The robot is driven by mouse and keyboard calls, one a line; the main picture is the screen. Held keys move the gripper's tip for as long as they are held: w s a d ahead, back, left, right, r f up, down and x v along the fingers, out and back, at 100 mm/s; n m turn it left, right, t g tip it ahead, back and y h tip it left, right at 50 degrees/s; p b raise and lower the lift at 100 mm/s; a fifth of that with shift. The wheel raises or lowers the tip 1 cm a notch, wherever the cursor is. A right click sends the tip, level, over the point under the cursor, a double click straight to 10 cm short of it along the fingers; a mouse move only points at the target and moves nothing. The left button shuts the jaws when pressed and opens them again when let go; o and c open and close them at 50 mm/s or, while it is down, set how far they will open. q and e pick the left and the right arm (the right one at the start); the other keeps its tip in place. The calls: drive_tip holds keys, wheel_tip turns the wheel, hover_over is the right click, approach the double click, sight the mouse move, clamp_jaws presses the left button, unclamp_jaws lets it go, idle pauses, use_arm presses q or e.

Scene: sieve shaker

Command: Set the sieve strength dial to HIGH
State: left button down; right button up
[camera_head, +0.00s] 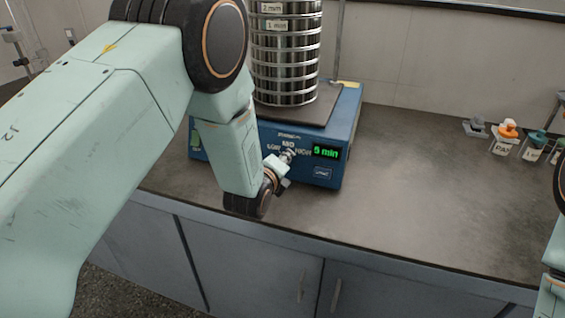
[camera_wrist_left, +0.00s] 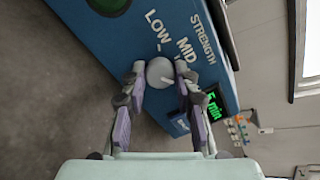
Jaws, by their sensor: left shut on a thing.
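The blue sieve shaker (camera_head: 340,165) stands on the counter with a stack of round metal sieves (camera_head: 285,60) on top. Its strength dial (camera_wrist_left: 160,72) is a pale round knob on the front panel. The labels STRENGTH, LOW (camera_wrist_left: 156,26) and MID (camera_wrist_left: 186,50) show in the wrist view; HIGH is covered by a finger there. My left gripper (camera_head: 285,160) is at the front panel and is shut on the knob, one finger on each side. I cannot tell for sure where the knob's mark points. My right gripper is out of view.
A green lit timer display (camera_head: 326,152) is just right of the dial, with a button (camera_head: 322,173) below it. Small jars with coloured lids (camera_head: 505,135) stand at the counter's right. The counter (camera_head: 420,180) between is clear.

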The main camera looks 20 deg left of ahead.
use_arm(q)
drive_tip(key=shift+r+m, duration=0.1)
drive_tip(key=shift+m, duration=0.3)
drive_tip(key=c, duration=1)
unclamp_jaws()
drive_tip(key=v, duration=1.2)
